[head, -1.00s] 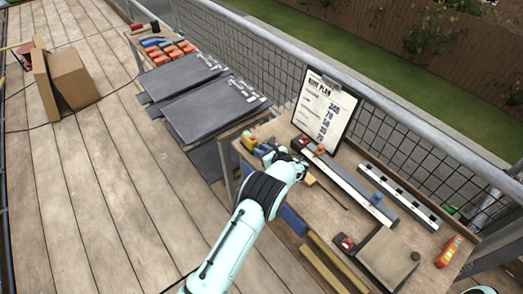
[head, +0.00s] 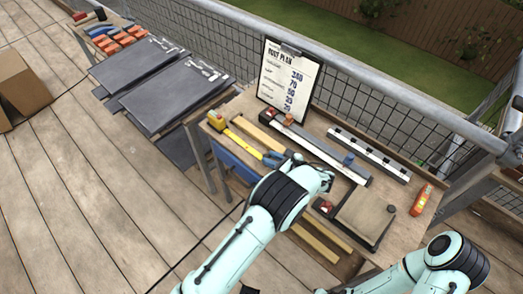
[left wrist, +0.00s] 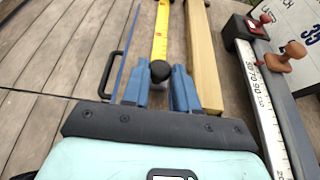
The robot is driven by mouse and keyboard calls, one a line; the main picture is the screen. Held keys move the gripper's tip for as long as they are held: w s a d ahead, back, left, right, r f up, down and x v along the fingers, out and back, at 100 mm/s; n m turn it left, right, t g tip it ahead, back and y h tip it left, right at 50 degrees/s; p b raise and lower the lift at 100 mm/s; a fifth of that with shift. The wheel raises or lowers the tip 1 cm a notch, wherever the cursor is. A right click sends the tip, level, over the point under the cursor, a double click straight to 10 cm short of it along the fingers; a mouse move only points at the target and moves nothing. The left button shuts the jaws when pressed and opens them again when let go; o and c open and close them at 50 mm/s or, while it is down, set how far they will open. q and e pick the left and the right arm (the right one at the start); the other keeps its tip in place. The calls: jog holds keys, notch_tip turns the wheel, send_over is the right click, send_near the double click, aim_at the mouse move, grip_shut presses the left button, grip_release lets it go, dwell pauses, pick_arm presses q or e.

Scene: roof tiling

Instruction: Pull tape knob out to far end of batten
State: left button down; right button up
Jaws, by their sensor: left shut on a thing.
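The yellow tape (head: 246,140) runs out from its yellow case (head: 216,119) at the left end of the bench to my left gripper (head: 275,158). In the left wrist view, the black round tape knob (left wrist: 160,71) is between the blue fingertips of my left gripper (left wrist: 160,84), which is shut on it. The wooden batten (left wrist: 202,55) lies alongside the tape, to its right; it also shows in the head view (head: 262,135). My arm hides part of the batten in the head view. My right arm is at lower right; its gripper is out of view.
A plan clipboard (head: 290,78) stands at the back.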

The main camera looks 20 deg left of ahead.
pick_arm(q)
jog(key=shift+s+d, duration=0.2)
jog(key=shift+d, duration=0.3)
jog(key=c, duration=0.9)
grip_release()
jog(key=v, duration=1.3)
jog(key=shift+s+d+r, duration=0.1)
jog(key=shift+s, duration=0.05)
